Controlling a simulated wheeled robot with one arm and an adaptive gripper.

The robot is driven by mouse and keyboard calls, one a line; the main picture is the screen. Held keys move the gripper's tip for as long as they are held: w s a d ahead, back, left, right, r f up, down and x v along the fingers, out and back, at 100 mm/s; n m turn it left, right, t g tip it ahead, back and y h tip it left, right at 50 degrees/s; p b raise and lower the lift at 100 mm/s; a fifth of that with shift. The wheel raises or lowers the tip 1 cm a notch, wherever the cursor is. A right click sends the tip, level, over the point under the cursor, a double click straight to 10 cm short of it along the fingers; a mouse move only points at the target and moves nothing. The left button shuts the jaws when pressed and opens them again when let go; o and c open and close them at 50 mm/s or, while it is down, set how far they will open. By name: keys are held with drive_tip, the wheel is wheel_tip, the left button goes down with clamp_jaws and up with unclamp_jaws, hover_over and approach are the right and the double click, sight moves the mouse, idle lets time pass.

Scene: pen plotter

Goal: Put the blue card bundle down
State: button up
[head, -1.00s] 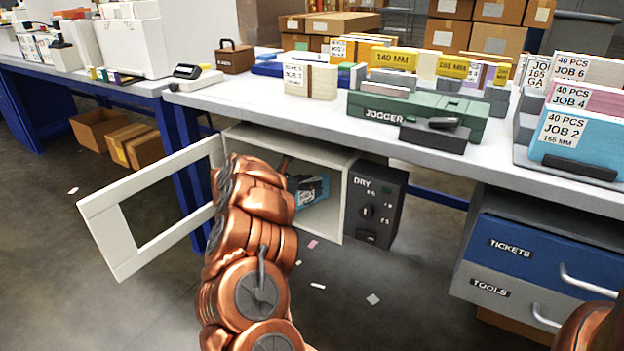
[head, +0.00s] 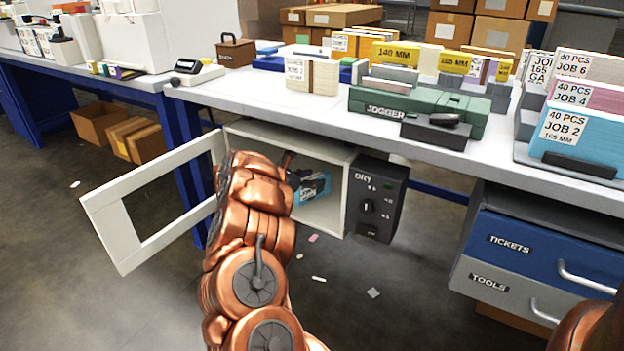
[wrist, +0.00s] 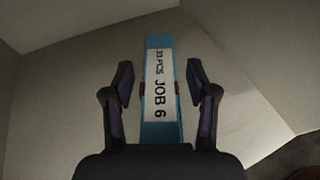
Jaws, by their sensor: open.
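The blue card bundle (wrist: 158,62) lies inside the open white drying cabinet (head: 348,191), with a white label reading "JOB 6" and a brown band around it. In the head view the bundle (head: 313,187) shows as a blue patch inside the cabinet, partly covered by my arm. My gripper (wrist: 158,80) is open, with one finger on each side of the bundle and a visible gap to it on both sides. The bundle rests on the cabinet's pale floor.
The cabinet's white framed door (head: 108,222) stands open to the left. A dark DRY control box (head: 378,200) is on its right side. The table (head: 235,97) passes above the cabinet. Drawers (head: 520,245) stand at the right. Paper scraps lie on the floor.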

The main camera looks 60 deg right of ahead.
drive_tip(key=shift+r, duration=0.15)
drive_tip(key=shift+w+a+p, duration=0.15)
drive_tip(key=shift+a+p, duration=0.1)
drive_tip(key=shift+p, duration=0.05)
drive_tip(key=w+a+p, duration=0.1)
drive_tip(key=w+a, duration=0.1)
drive_tip(key=a, duration=0.4)
drive_tip(key=w+a+p, duration=0.1)
drive_tip(key=w+a, duration=0.1)
drive_tip(key=a, duration=0.5)
drive_tip(key=shift+w+a+r+p, duration=0.2)
drive_tip(key=shift+w+r+p, duration=0.1)
drive_tip(key=shift+w+r, duration=0.1)
